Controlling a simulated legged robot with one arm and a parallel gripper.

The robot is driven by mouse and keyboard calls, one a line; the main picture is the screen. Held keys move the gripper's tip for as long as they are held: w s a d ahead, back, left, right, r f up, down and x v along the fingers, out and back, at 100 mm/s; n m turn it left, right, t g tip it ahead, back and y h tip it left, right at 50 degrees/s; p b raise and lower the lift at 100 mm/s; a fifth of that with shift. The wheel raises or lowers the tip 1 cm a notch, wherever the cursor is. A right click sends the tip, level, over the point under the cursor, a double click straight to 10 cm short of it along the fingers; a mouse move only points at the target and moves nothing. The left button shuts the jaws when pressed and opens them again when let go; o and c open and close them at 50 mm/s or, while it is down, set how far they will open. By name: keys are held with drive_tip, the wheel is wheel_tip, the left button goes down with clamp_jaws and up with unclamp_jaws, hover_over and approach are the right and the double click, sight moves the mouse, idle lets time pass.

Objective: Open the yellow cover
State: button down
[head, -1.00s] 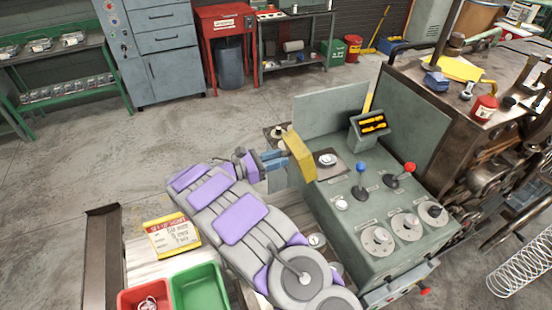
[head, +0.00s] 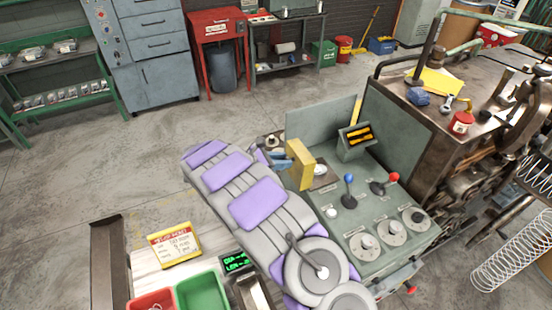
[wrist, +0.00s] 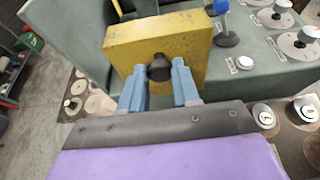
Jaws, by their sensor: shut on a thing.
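The yellow cover (head: 301,165) stands upright on the grey-green control console, and its broad face fills the upper middle of the wrist view (wrist: 185,42). A dark round knob (wrist: 159,69) sits on the face towards me. My gripper (wrist: 160,84) has its two blue fingers on either side of this knob, shut on it. In the head view my gripper (head: 285,162) is partly hidden behind my forearm and the cover. A small plate with a round silver button (head: 320,169) lies just right of the cover.
A blue-knobbed lever (head: 349,190) and a red-knobbed lever (head: 385,184) stand on the console right of the cover. Dials (head: 391,234) line its front. Red and green bins (head: 201,292) sit at lower left. Open floor lies behind.

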drive_tip(key=shift+w+r, duration=0.1)
drive_tip(key=c, duration=0.8)
unclamp_jaws()
drive_tip(key=shift+w, duration=0.1)
drive_tip(key=p+v, duration=0.1)
drive_tip(key=v, duration=1.6)
drive_tip(key=shift+a+r, duration=0.1)
drive_tip(key=shift+a, duration=0.1)
